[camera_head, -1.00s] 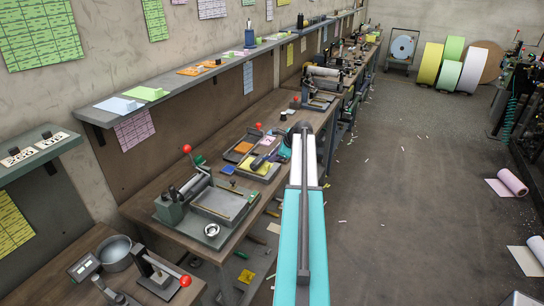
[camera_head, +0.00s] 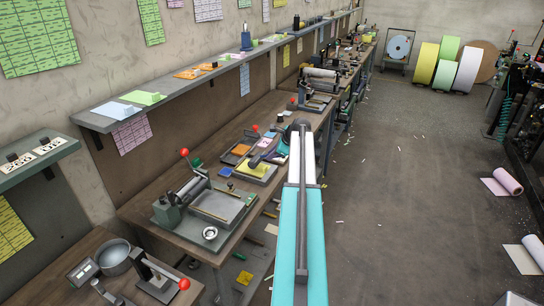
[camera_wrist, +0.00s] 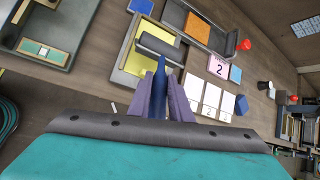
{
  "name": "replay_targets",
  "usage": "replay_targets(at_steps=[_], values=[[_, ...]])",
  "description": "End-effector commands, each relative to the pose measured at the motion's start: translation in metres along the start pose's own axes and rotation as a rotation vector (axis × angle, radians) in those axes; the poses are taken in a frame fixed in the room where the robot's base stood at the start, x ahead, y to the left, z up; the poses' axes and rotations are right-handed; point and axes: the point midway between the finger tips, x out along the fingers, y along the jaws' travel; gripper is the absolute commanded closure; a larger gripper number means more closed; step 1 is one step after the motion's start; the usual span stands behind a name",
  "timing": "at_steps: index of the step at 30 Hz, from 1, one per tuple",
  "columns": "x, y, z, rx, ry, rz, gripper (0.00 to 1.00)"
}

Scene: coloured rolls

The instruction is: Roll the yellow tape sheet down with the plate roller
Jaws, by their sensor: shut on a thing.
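The yellow tape sheet (camera_wrist: 135,62) lies on a grey plate in the wrist view; it also shows beside my arm in the head view (camera_head: 258,167). The plate roller (camera_wrist: 160,48) has a dark grey cylinder and a blue handle (camera_wrist: 158,92). My gripper (camera_wrist: 160,82) is shut on the handle, with one finger on each side. The roller is over the sheet and hides part of it. I cannot tell whether it touches the sheet.
A press with a red knob (camera_head: 184,152) stands on the bench to the left.

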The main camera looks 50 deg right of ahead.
Motion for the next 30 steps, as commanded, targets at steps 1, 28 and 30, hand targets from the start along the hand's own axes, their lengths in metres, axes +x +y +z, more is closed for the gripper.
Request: replay_targets(at_steps=[1, 28, 30], values=[[-0.005, -0.002, 0.003, 0.0, 0.0, -0.001, 1.0], [-0.034, -0.016, 0.023, 0.0, 0.0, 0.0, 1.0], [-0.034, -0.016, 0.023, 0.0, 0.0, 0.0, 1.0]])
